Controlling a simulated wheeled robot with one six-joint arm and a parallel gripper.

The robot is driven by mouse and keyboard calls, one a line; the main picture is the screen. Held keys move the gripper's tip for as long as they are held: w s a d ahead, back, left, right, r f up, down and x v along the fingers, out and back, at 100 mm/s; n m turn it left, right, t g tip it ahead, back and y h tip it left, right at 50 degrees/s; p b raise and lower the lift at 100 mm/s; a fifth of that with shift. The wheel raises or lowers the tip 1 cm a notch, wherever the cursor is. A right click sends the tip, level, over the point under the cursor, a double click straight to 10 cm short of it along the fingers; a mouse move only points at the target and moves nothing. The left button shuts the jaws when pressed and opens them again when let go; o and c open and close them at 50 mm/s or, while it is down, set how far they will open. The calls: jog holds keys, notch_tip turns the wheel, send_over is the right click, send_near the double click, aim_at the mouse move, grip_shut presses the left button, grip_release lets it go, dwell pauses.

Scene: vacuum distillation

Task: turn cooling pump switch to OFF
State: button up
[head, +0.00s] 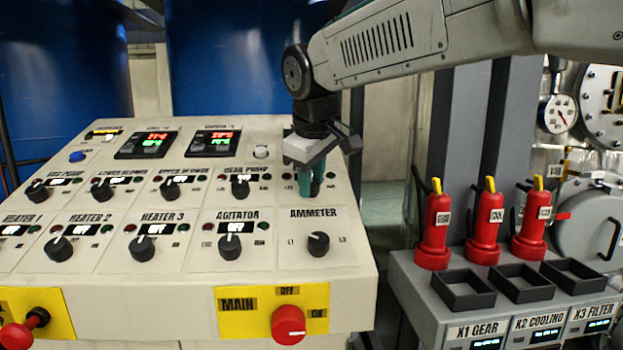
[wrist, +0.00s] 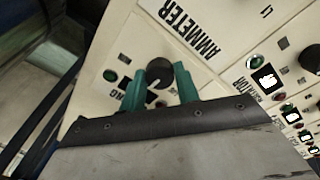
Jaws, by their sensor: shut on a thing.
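My gripper (head: 311,188) reaches down to the upper right corner of the sloped control panel (head: 190,280), just above the ammeter section. In the wrist view its green fingers (wrist: 160,82) sit on either side of a round black knob (wrist: 159,69) and are shut on it. This is the cooling pump switch; the end of its label, "NG", shows in the wrist view, and the rest is hidden. A pale mark shows on the knob near the fingers. In the head view my gripper hides the knob and its label, so I cannot tell its setting.
The ammeter knob (head: 318,244) is just below my gripper. The gear pump knob (head: 240,188) is to its left. A red main switch (head: 288,324) sits at the panel's front. Red cylinders (head: 484,226) stand on a grey unit to the right.

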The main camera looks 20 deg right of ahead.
jog(key=shift+n, duration=0.4)
jog(key=o, duration=1)
jog(key=shift+c, duration=0.2)
jog(key=d+v, duration=0.1)
jog(key=v, duration=0.6)
jog(key=shift+s+a+r, duration=0.2)
jog(key=shift+a+r, duration=0.2)
jog(key=shift+a, duration=0.1)
jog(key=shift+s, duration=0.1)
